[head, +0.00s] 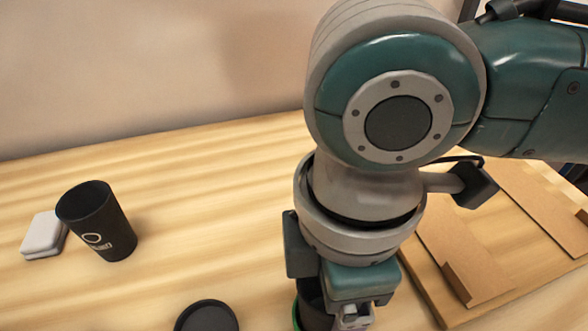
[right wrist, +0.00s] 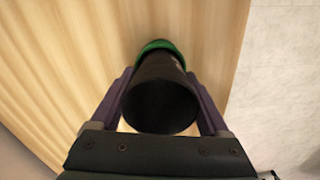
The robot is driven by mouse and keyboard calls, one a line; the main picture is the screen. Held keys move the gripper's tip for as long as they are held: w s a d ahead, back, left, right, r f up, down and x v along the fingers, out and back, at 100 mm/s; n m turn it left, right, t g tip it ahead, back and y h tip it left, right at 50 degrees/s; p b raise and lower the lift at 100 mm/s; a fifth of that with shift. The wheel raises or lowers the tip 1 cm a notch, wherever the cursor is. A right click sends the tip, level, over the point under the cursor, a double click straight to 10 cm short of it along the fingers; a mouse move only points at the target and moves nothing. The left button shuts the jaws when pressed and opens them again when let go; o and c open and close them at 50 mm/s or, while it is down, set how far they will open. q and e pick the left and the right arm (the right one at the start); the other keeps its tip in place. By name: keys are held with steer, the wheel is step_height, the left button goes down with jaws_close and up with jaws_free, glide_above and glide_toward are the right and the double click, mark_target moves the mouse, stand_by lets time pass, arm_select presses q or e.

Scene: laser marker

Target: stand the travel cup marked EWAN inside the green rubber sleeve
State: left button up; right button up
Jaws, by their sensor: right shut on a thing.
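My right gripper (head: 330,290) is shut on a black travel cup (right wrist: 160,105), one finger on each side in the right wrist view. The green rubber sleeve (right wrist: 158,44) shows as a green rim around the cup's far, lower end. In the head view only a sliver of the sleeve (head: 296,314) and part of the held cup (head: 313,300) show beside the gripper. I cannot tell how deep the cup sits in the sleeve. The name on the held cup cannot be read. My left gripper is not in view.
Another black cup (head: 97,222) with a light, unreadable mark stands at the left, near a white block (head: 45,236). A round black object (head: 207,318) is at the bottom edge. A wooden board with cardboard strips (head: 465,240) lies right. The table's middle left is clear.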

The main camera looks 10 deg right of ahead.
steer(key=shift+f, duration=0.45)
steer(key=o, duration=0.7)
step_height(320, 180, up, 8)
steer(key=p, duration=0.9)
stand_by(0.3)
